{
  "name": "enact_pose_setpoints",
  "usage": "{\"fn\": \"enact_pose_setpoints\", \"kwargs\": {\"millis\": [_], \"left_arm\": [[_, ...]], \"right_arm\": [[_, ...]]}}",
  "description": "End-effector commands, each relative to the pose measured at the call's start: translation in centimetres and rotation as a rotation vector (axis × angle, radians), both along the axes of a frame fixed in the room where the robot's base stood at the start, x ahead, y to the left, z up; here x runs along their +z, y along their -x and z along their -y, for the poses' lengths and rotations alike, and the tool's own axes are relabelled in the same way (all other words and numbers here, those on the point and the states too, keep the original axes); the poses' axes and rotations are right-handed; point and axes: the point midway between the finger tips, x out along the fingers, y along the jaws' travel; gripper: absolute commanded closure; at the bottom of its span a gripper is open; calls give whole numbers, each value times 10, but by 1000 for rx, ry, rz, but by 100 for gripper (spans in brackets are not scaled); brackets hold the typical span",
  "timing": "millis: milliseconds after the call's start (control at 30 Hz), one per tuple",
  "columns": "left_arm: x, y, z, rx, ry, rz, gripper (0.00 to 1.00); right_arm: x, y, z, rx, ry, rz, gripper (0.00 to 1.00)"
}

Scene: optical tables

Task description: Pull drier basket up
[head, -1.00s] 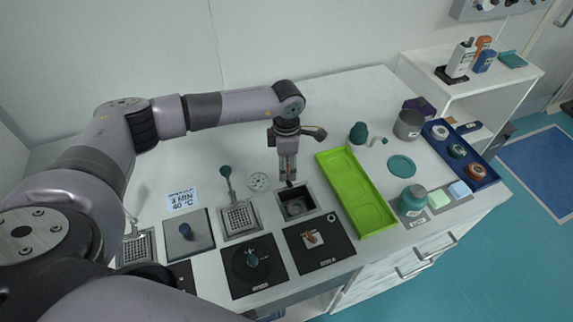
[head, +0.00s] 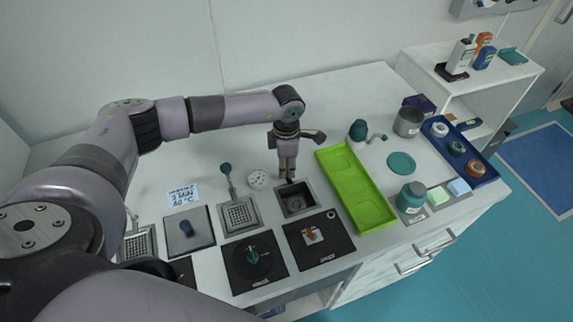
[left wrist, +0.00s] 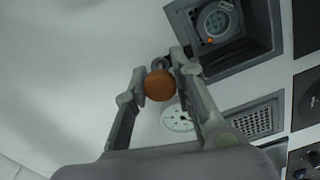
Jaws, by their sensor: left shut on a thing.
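My left gripper (head: 287,177) is shut on an orange-brown round knob (left wrist: 160,86), best seen in the left wrist view. The gripper points down at the back edge of an open square well (head: 295,199), touching or just above the table there. In the left wrist view the well (left wrist: 226,52) is dark-rimmed, with a round, light, patterned piece (left wrist: 216,19) and a small orange spot down inside. The link between knob and basket is mostly hidden. A neighbouring grated basket (head: 240,215) sits level with the table, with a teal-knobbed lever (head: 227,177). My right gripper does not show.
A white round dial (head: 258,179) lies left of the gripper. A lime-green tray (head: 355,190) stands close on the right. Black control plates with teal (head: 252,258) and orange (head: 309,234) knobs lie in front. The table behind the gripper is clear.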

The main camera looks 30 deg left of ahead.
Motion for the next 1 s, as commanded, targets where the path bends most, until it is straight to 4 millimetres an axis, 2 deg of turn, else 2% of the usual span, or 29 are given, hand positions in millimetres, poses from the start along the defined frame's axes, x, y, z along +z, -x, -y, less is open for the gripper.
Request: {"fn": "enact_pose_setpoints", "kwargs": {"millis": [167, 633, 733, 900, 1000], "left_arm": [[0, 0, 0, 0, 0, 0, 100], [2, 0, 0, 0, 0, 1, 100], [16, -1, 0, 0, 1, 4, 100], [51, -2, 0, 0, 1, 7, 100], [63, -2, 0, -1, 0, 7, 100]], "right_arm": [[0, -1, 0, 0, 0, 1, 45], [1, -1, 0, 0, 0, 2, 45], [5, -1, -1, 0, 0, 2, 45], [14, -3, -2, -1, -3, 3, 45], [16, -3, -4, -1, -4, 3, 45]]}}
